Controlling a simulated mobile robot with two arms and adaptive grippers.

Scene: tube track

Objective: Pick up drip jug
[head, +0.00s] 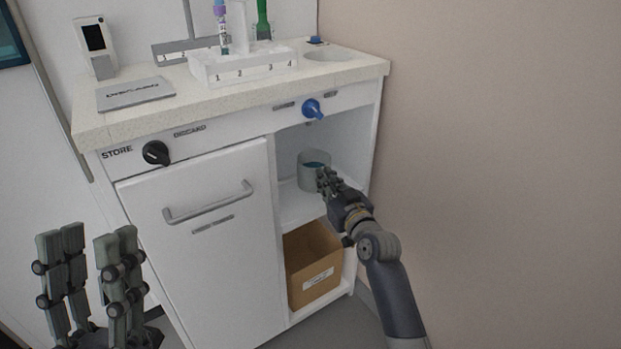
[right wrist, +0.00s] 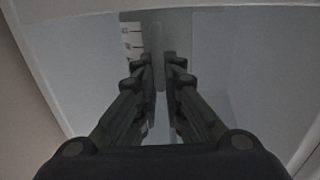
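In the right wrist view, the jug's upright handle (right wrist: 158,50) shows between the fingertips of my right gripper (right wrist: 159,62), with a narrow gap; firm contact is not visible. Scale marks show on the jug's wall behind. My left gripper (head: 90,265) is open and empty at the lower left, far from the jug.
The shelf (head: 298,205) has side walls close around the jug. A cardboard box (head: 312,265) stands below it. A blue knob (head: 312,109) sticks out above the opening. A closed cabinet door (head: 210,240) is to the left. The counter holds a white tube rack (head: 240,68).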

